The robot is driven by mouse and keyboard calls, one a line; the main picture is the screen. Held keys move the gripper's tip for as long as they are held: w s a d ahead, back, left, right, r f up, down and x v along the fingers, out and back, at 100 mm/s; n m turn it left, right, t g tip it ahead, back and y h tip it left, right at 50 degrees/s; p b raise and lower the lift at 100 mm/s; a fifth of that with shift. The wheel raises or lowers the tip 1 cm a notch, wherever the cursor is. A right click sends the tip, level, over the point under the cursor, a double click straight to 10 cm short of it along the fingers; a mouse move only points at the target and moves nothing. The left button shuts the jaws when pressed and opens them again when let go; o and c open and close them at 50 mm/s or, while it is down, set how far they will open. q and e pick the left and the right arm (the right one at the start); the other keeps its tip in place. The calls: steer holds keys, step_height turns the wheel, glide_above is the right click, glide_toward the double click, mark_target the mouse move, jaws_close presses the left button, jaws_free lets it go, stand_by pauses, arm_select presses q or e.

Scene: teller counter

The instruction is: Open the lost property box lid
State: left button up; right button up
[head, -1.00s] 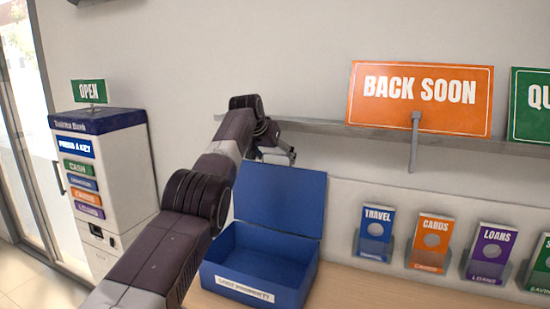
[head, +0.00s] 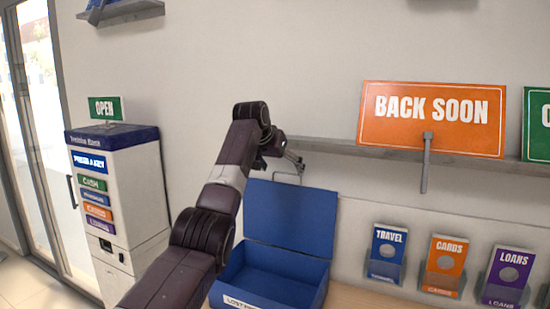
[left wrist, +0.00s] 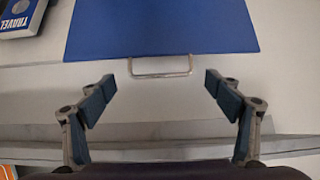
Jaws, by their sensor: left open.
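The blue lost property box (head: 268,286) stands on the counter with its lid (head: 291,217) raised, leaning back toward the wall. A thin metal handle (head: 288,177) shows at the lid's top edge. In the left wrist view the blue lid (left wrist: 160,28) fills the upper middle, with the handle (left wrist: 160,70) below its edge. My left gripper (head: 293,163) is open and empty, just above the lid's top edge. In the left wrist view its fingers (left wrist: 160,95) are spread wide, apart from the handle. My right gripper is not in view.
A shelf (head: 385,155) with an orange BACK SOON sign (head: 432,119) runs along the wall near my left gripper. Leaflet holders, such as the blue TRAVEL one (head: 387,252), stand right of the box. A white kiosk (head: 135,205) stands at the left.

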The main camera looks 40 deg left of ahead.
arm_select(q)
steer(key=v, duration=0.7)
steer(key=shift+s, duration=0.15)
stand_by(0.4)
